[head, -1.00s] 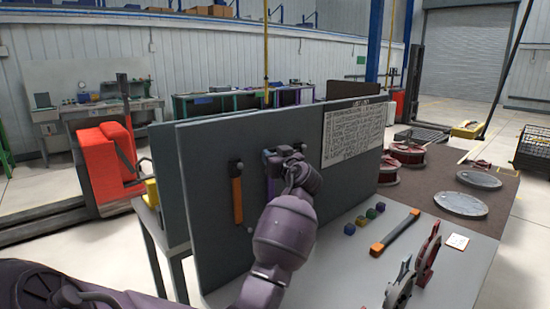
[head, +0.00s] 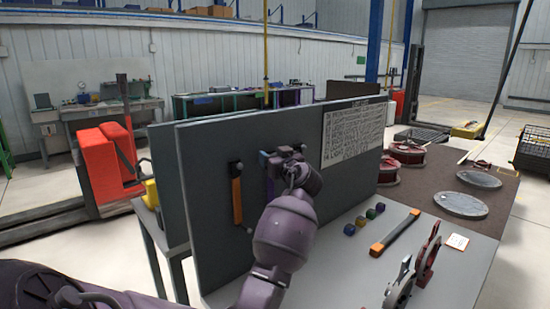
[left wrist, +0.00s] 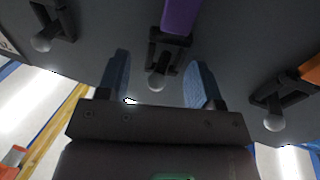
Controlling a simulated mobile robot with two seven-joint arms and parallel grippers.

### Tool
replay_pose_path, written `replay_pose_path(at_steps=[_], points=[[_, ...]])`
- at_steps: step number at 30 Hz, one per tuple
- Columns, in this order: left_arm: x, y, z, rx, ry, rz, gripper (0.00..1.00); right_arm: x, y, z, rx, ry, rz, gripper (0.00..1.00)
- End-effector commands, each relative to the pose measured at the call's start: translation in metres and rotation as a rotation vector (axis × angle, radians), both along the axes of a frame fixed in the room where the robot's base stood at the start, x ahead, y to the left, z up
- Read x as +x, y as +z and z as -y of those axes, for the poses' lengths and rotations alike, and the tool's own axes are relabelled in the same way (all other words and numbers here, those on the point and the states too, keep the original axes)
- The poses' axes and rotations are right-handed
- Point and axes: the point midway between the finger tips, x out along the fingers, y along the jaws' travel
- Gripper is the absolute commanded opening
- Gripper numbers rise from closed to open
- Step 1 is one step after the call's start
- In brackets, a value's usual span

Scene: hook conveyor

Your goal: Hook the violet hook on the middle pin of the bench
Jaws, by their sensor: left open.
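The bench's upright grey panel (head: 222,139) carries a row of ball-ended pins. In the left wrist view, the violet hook (left wrist: 180,15) has its dark end at the middle pin (left wrist: 157,82) and appears to hang on it. In the head view, the violet hook (head: 263,158) is mostly hidden by my left gripper (head: 280,158). My left gripper is open in the left wrist view (left wrist: 157,75), its blue-grey fingers apart on either side of the middle pin and the hook's dark end. My right gripper is out of view.
An orange-handled hook (head: 237,200) hangs left of the violet one. Red reels (head: 404,152) stand farther back.

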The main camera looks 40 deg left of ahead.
Motion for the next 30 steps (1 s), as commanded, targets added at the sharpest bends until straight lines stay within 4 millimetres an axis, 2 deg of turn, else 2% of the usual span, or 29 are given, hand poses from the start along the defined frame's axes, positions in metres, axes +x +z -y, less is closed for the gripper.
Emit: replay_pose_path(at_steps=[3,7,21,30], points=[[-0.003,-0.001,-0.004,-0.001,0.012,-0.003,0.68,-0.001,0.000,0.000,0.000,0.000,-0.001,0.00],[-0.005,-0.002,0.003,-0.001,0.009,-0.003,0.68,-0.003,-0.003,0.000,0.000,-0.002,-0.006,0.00],[-0.028,-0.005,0.081,-0.001,0.000,-0.001,0.68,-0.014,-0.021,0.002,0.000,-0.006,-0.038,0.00],[-0.035,-0.005,0.103,0.002,-0.001,-0.002,0.68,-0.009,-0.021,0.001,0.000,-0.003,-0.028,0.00]])
